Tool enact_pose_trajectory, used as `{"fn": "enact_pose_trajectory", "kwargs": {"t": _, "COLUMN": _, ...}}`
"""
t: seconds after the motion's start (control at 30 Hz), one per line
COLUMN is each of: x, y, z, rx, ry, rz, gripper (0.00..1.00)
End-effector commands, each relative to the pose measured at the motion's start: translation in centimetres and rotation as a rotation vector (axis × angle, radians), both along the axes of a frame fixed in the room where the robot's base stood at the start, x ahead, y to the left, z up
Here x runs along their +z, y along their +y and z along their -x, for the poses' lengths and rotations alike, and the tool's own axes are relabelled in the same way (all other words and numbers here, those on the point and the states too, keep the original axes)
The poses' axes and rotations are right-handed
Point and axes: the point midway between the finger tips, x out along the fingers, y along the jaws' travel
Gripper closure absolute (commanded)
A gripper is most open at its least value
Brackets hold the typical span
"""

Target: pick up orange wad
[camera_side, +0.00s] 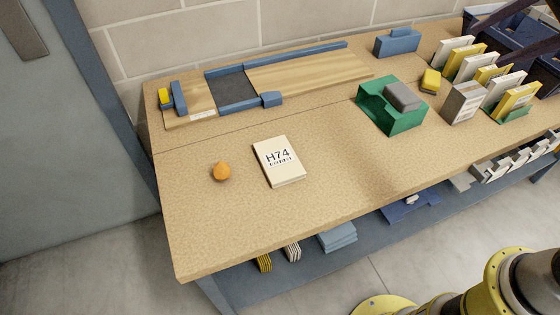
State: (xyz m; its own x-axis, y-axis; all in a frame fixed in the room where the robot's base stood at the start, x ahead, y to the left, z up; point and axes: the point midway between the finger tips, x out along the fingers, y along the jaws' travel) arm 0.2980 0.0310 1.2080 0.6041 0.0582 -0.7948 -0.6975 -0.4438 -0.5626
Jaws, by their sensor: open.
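The orange wad (221,171) is a small rounded lump with a slightly peaked top. It sits on the left part of the tan workbench top (215,225), to the left of a cream block marked H74 (279,161), with a gap between them. Nothing covers the wad. My gripper is not in view; only parts of my arm show at the lower right.
A wooden board with blue rails (310,76) lies along the back. A green open box (405,119) with a grey block stands right of centre. A yellow piece (430,81) and several upright cards stand further right. The bench around the wad is clear.

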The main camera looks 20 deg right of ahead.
Motion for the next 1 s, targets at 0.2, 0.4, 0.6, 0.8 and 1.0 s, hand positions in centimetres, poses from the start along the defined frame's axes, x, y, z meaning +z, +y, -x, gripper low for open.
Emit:
{"fn": "enact_pose_trajectory", "kwargs": {"t": 0.2, "x": 1.1, "y": 6.0, "z": -9.2, "rx": -0.185, "ry": 0.053, "rz": -0.222, "gripper": 0.33}}
{"fn": "enact_pose_trajectory", "kwargs": {"t": 0.4, "x": -1.2, "y": 13.5, "z": -16.1, "rx": -0.296, "ry": 0.127, "rz": -0.356, "gripper": 0.33}}
{"fn": "enact_pose_trajectory", "kwargs": {"t": 0.6, "x": -6.6, "y": 22.5, "z": -20.6, "rx": -0.345, "ry": 0.218, "rz": -0.414, "gripper": 0.33}}
{"fn": "enact_pose_trajectory", "kwargs": {"t": 0.8, "x": -14.7, "y": 31.4, "z": -21.7, "rx": -0.291, "ry": 0.311, "rz": -0.369, "gripper": 0.33}}
{"fn": "enact_pose_trajectory", "kwargs": {"t": 1.0, "x": -22.0, "y": 36.4, "z": -19.5, "rx": -0.23, "ry": 0.393, "rz": -0.285, "gripper": 0.33}}
